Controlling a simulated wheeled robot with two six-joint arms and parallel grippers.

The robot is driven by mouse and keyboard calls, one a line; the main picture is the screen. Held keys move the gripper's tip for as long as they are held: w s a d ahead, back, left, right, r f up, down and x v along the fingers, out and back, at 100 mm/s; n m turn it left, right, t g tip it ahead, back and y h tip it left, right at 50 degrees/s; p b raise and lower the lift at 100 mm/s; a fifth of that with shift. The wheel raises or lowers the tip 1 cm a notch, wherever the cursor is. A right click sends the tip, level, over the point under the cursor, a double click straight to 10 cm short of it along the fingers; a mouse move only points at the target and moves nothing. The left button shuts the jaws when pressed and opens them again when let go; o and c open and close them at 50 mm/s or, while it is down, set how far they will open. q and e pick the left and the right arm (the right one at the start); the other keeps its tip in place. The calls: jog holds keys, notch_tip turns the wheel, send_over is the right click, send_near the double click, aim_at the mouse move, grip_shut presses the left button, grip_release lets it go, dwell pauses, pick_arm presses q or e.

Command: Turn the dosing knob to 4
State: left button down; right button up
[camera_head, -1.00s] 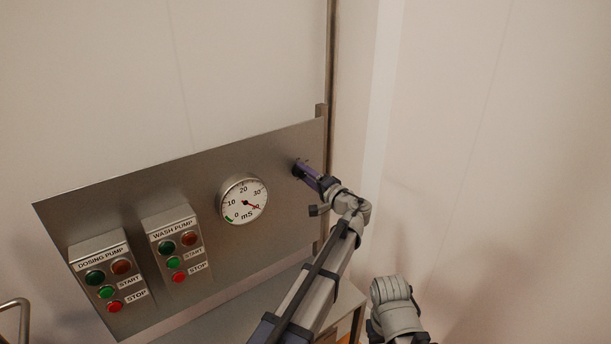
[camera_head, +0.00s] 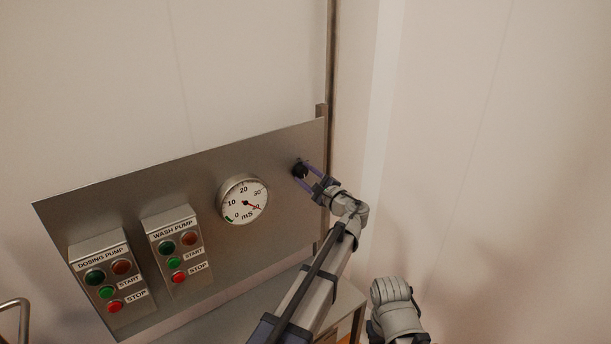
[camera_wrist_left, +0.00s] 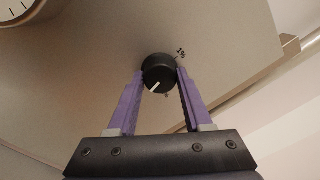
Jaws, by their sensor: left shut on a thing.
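The dosing knob (camera_head: 299,170) is a small black round knob near the right end of the steel panel. In the left wrist view the knob (camera_wrist_left: 158,72) has a white pointer line directed to the lower left. The fingers partly cover the dial around the knob. My right gripper is out of view.
A round mS gauge (camera_head: 243,199) sits left of the knob. The wash pump box (camera_head: 175,247) and dosing pump box (camera_head: 106,276), with buttons and lamps, stand further left on the steel panel (camera_head: 130,196). A vertical post (camera_head: 330,60) rises beside the panel's right edge.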

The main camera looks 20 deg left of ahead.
pick_arm(q)
jog(key=shift+m, duration=0.9)
jog(key=shift+c, duration=1.6)
grip_release()
jog(key=v, duration=0.7)
jog(key=shift+s+d, duration=0.3)
jog(key=shift+f, duration=0.1)
